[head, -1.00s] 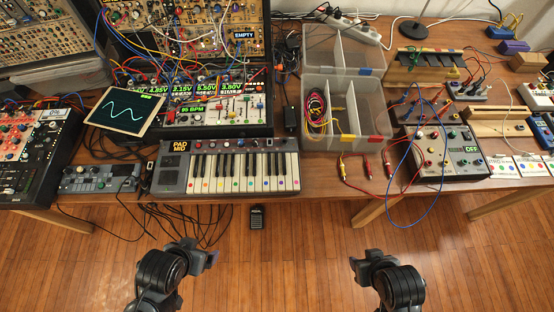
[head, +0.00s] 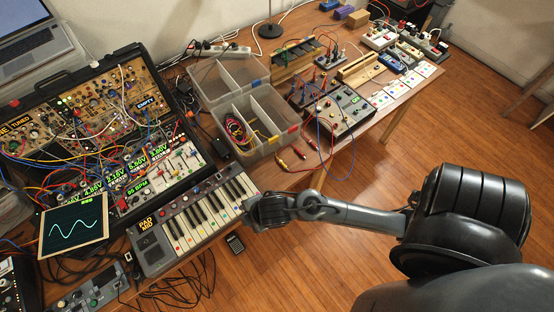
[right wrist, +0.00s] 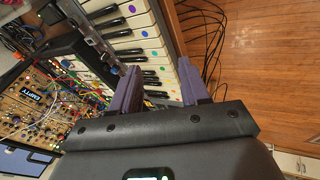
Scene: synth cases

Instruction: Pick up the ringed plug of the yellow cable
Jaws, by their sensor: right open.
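A thin yellow cable (head: 262,129) shows in the front clear organiser bin (head: 284,147), among coiled red and dark leads. I cannot make out a ring on any of its plugs at this size. My right arm reaches in from the right in the head view. My left gripper is not in view.
Red plugs (head: 299,152) lie on the table right of the bin, near a grey control box (head: 346,106). The modular synth case (head: 100,113) stands left, with a tablet (head: 73,227) showing a wave.

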